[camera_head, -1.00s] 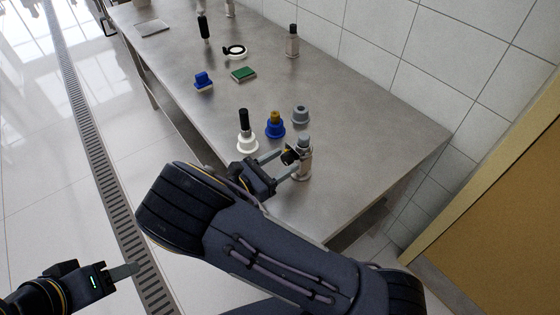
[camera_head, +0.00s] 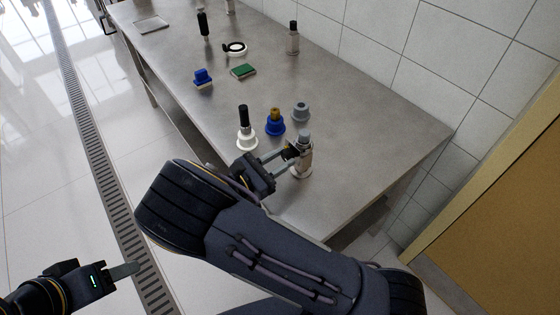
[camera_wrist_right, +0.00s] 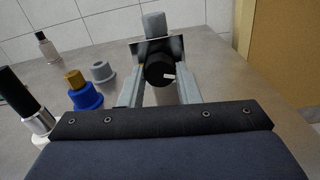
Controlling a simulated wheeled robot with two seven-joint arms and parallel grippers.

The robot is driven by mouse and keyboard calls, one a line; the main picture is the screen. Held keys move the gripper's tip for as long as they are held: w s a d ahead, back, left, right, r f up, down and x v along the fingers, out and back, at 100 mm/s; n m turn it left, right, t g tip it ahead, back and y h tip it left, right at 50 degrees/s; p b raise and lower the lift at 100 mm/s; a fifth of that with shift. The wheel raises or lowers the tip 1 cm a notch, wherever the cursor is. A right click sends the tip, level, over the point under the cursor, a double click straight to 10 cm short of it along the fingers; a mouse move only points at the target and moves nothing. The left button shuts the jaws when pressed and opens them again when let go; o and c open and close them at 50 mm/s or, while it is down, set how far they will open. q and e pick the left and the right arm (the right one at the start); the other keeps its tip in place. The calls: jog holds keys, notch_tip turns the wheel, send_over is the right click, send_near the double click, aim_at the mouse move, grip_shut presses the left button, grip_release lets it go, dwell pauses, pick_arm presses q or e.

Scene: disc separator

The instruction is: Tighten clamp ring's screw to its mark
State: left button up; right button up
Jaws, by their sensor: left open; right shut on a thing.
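The clamp ring's screw has a round black knob (camera_wrist_right: 159,70) with a white mark on its face, pointing right in the right wrist view. It sits on the side of an upright metal column (camera_head: 303,162) with a grey top (camera_head: 304,135), near the table's front corner. My right gripper (camera_head: 289,160) is shut on the knob, with one finger at each side. The fingers hide the knob's sides, and I cannot make out a matching mark on the ring. My left gripper (camera_head: 122,271) is open and empty over the floor, away from the table.
Beside the column stand a grey stepped part (camera_head: 301,111), a blue part with a brass top (camera_head: 275,123) and a black-handled tool in a white base (camera_head: 245,130). A green block (camera_head: 243,71), a black-and-white ring (camera_head: 234,48) and a blue-handled brush (camera_head: 203,78) lie farther back.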

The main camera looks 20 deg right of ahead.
jog(key=m+b, duration=0.5)
jog(key=m, duration=0.2)
jog(key=shift+f, duration=0.2)
jog(key=m+b, duration=0.3)
jog(key=shift+m, duration=0.4)
jog(key=m+b, duration=0.3)
jog(key=shift+m+b, duration=0.3)
jog(key=shift+b, duration=0.05)
jog(key=m+b, duration=1.5)
jog(key=b, duration=0.2)
jog(key=shift+m+b, duration=0.4)
jog(key=shift+r+m+b, duration=0.3)
jog(key=shift+m+b, duration=0.8)
jog(key=shift+b, duration=0.2)
